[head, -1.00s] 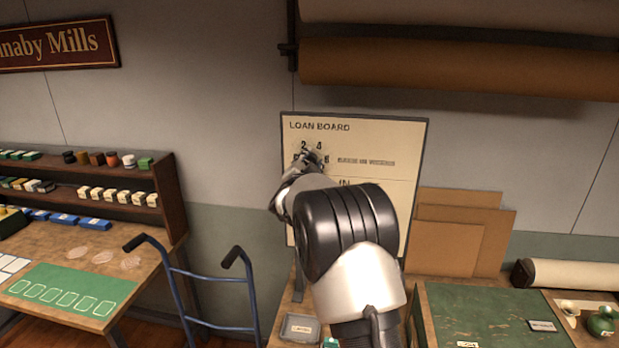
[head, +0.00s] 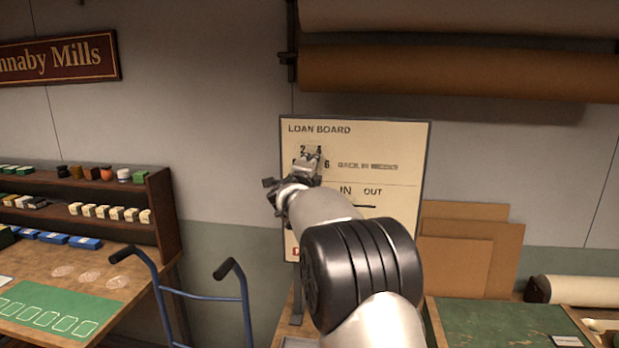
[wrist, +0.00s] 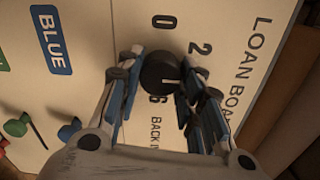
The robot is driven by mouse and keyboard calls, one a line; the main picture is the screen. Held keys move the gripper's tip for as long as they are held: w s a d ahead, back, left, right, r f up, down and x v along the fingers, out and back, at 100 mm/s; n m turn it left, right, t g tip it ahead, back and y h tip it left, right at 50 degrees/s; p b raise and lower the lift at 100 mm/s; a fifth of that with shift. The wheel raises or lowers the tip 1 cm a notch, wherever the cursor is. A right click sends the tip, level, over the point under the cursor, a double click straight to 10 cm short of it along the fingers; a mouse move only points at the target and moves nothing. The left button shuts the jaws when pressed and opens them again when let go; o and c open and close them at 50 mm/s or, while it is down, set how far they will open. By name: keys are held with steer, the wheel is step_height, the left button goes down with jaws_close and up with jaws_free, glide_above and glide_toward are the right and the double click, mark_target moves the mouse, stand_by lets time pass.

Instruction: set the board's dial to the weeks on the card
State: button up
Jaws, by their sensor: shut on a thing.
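The loan board (head: 400,145) is a cream upright panel on the wall side, with the numbers 2, 4 and 6 around its dial. The dial's round black knob (wrist: 158,72) shows in the wrist view, with 0, 2 and 6 printed around it; a gripper finger covers part of the number ring. My gripper (head: 309,161) is at the dial, and in the wrist view its fingers (wrist: 157,66) stand on either side of the knob, shut on it. Which number the dial points to is unclear. I cannot make out a card with weeks.
"IN" and "OUT" stand lower on the board. The wrist view shows a BLUE label (wrist: 50,40), a green knob (wrist: 17,126) and a blue knob (wrist: 69,130). A blue hand truck (head: 203,297) stands left of the board; brown panels (head: 455,267) lean at right.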

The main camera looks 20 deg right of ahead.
steer(key=m+b, duration=0.3)
steer(key=m, duration=0.2)
steer(key=shift+m+b, duration=0.3)
stand_by(0.4)
steer(key=o, duration=1.1)
steer(key=shift+c, duration=0.2)
steer(key=shift+s, duration=0.1)
steer(key=v, duration=1.1)
steer(key=shift+s+a, duration=0.2)
steer(key=shift+s, duration=0.15)
